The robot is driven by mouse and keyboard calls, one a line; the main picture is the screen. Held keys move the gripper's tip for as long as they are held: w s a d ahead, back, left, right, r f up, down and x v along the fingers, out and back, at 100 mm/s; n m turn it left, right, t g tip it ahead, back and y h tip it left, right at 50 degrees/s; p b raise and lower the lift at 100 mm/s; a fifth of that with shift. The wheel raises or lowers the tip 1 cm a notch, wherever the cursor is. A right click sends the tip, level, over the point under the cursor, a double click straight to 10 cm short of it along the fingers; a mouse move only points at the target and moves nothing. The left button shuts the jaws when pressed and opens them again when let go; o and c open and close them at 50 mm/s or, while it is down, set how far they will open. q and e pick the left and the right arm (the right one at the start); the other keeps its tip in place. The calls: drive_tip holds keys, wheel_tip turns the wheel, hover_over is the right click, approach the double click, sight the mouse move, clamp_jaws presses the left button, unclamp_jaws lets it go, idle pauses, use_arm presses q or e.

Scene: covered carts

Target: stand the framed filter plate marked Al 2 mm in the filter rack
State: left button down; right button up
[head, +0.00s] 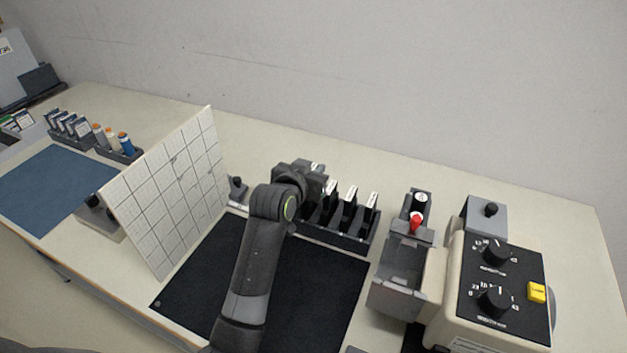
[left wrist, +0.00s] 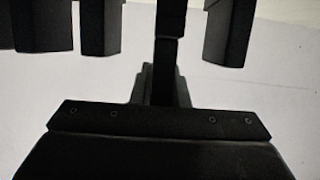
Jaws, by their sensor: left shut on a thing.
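The dark filter rack (head: 345,240) stands behind the black mat. Several dark framed plates with white labels, such as the one at its right end (head: 370,212), stand upright in it. My left gripper (head: 314,188) is at the rack's left part, shut on a thin dark plate. In the left wrist view the plate (left wrist: 171,22) shows edge-on between the fingers (left wrist: 168,70), with other dark plates (left wrist: 100,28) on both sides. I cannot read any label, so I cannot tell which is Al 2 mm. The arm hides part of the rack, and I cannot tell whether the held plate is seated. My right gripper is out of view.
A white gridded panel (head: 175,185) leans upright left of the black mat (head: 325,285). Right of the rack are a grey holder (head: 402,270) with a red-tipped part and a beige box with knobs (head: 500,270). A blue mat (head: 50,190) and small racks lie far left.

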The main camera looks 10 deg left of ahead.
use_arm(q)
wheel_tip(320, 180, down, 3)
drive_tip(key=shift+r, duration=0.1)
drive_tip(key=shift+f, duration=0.25)
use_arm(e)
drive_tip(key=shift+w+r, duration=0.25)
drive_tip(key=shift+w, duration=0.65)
use_arm(q)
drive_tip(key=shift+f, duration=0.15)
drive_tip(key=c, duration=1.4)
unclamp_jaws()
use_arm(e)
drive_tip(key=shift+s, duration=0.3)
use_arm(q)
drive_tip(key=b+v, duration=0.1)
drive_tip(key=v, duration=1.1)
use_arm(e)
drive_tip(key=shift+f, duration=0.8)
